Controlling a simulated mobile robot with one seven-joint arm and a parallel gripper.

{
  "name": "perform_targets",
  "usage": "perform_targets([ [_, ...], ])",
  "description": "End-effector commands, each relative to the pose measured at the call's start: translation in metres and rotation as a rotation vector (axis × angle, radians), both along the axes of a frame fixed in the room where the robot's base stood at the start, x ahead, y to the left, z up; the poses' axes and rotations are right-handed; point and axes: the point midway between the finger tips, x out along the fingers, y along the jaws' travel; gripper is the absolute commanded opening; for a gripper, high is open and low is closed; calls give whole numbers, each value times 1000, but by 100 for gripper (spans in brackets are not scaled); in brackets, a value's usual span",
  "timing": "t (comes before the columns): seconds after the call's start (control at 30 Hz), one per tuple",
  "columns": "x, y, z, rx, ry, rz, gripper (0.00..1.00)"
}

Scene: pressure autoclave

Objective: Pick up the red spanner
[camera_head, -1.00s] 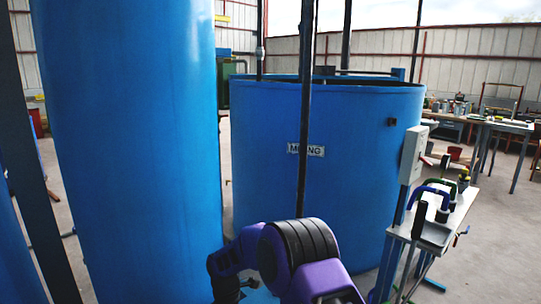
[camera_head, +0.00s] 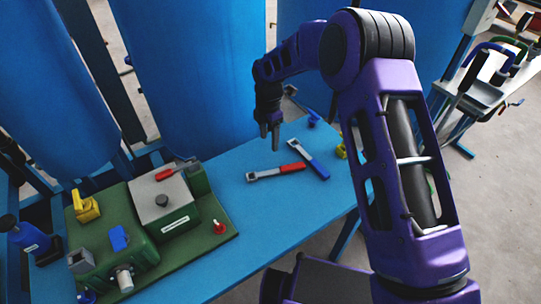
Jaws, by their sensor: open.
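The red spanner (camera_head: 290,168) lies flat on the blue table, with a red handle to the right and a grey metal head to the left. My gripper (camera_head: 270,136) hangs above and behind it, fingers pointing down, apart from it and empty. The fingers look small, with a gap between them. A blue spanner (camera_head: 308,158) lies at a slant close to the red handle's right end; I cannot tell whether they touch.
The blue table (camera_head: 262,240) is clear in front of the spanners. A green machine base (camera_head: 205,252) with a grey box (camera_head: 160,192) and small valves stands on the left. A yellow item (camera_head: 341,148) sits at the right edge. Tall blue tanks (camera_head: 200,75) rise behind.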

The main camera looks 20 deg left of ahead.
Motion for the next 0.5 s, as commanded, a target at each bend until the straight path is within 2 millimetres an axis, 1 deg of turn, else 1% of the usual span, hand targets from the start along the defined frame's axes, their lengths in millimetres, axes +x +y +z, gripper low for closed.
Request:
perform_targets([
  [0.17, -3, -3, -16, -2, 3, 1, 65],
  [0.33, -6, -5, -43, -1, 2, 2, 65],
  [0.4, -6, -5, -49, -1, 1, 2, 65],
  [0.5, -5, -5, -52, 0, 0, 1, 65],
])
